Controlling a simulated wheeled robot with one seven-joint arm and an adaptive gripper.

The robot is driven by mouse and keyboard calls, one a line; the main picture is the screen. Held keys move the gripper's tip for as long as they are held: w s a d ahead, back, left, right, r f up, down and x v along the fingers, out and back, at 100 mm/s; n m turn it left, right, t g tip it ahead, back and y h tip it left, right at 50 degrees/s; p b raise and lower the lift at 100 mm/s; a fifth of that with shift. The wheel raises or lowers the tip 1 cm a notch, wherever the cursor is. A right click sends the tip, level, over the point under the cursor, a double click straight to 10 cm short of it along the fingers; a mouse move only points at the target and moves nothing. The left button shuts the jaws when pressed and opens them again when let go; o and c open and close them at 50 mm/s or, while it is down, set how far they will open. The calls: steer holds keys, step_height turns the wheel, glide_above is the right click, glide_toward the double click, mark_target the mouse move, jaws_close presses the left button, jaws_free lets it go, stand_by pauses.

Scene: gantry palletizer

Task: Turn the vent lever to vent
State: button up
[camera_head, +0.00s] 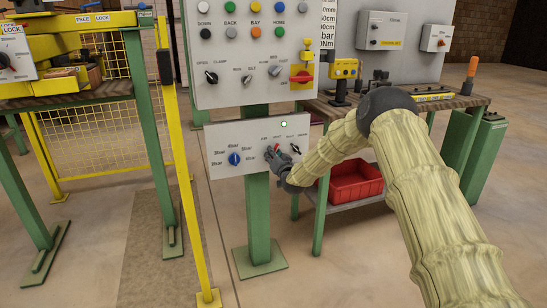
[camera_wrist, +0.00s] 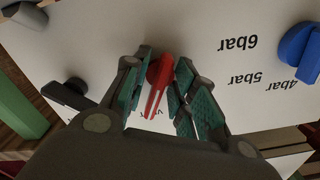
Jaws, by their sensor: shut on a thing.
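The red lever (camera_wrist: 158,82), which I take as the vent lever, sits on the white lower panel (camera_head: 220,140). In the wrist view it stands between the two green-padded fingers of my gripper (camera_wrist: 160,88), which are closed around it. Its thin end points down in that view, toward a small label partly hidden by the fingers. In the head view my gripper (camera_head: 271,157) reaches the panel from the right, and a bit of red (camera_head: 276,146) shows just above it. The labels around the lever are too small to read surely.
A black lever (camera_head: 296,149) is close beside my gripper, right of it in the head view. A blue pressure knob (camera_head: 234,158) with bar marks is on the left. Above hangs a panel with buttons and a red switch (camera_head: 301,77). A red bin (camera_head: 355,182) is under the bench.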

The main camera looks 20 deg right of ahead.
steer(key=shift+f+m, duration=0.1)
steer(key=shift+m, duration=1)
steer(key=shift+b, duration=0.3)
steer(key=o, duration=0.7)
steer(key=shift+c, duration=0.2)
steer(key=s, duration=1.2)
steer(key=shift+d, duration=0.2)
steer(key=shift+f, duration=0.1)
